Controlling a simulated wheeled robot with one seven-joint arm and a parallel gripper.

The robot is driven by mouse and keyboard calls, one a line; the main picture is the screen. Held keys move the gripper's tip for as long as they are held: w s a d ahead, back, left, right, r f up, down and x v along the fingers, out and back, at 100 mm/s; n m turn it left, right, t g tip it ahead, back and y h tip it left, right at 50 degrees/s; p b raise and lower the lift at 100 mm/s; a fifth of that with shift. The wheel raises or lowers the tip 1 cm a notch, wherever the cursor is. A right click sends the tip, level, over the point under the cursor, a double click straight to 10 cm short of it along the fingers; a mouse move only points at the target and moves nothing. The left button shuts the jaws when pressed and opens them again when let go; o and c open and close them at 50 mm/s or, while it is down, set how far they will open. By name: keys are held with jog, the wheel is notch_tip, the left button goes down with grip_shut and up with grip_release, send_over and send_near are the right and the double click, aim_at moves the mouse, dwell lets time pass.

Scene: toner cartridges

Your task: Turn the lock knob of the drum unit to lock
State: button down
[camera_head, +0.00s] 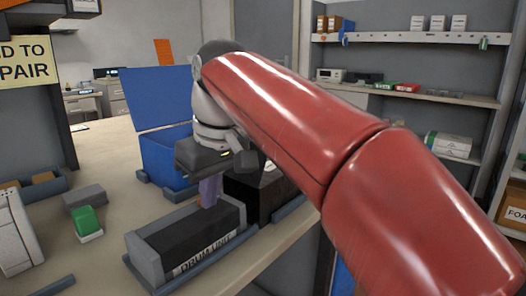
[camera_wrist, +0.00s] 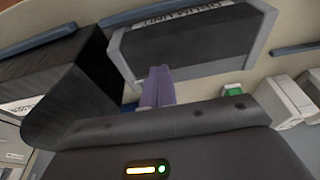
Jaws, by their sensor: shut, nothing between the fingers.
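The drum unit (camera_head: 185,243), a dark block with grey ends and a "DRUM UNIT" label, sits in a grey-blue holder on the counter. In the wrist view the drum unit (camera_wrist: 190,45) is upside down, its label at the top edge. My gripper (camera_head: 209,192) has purple fingers pointing down at the far side of the drum unit. The fingers are shut together and empty, and they also show in the wrist view (camera_wrist: 158,86). I cannot tell whether they touch the unit. I cannot make out the lock knob in either view; the fingers may hide it.
A black box (camera_head: 262,190) stands right behind the drum unit, close to my gripper. A blue open bin (camera_head: 165,160) is behind. A green-topped block (camera_head: 87,222) and a grey block (camera_head: 84,196) lie left. Blue rails edge the counter.

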jog(key=shift+s, duration=0.1)
dwell(0.4)
jog(key=shift+s+d, duration=0.15)
jog(key=shift+s, duration=0.1)
notch_tip(320, 180, up, 3)
jog(key=shift+r+p, duration=0.2)
jog(key=shift+p, duration=0.55)
jog(key=shift+r, duration=1.3)
jog(key=shift+w, duration=0.1)
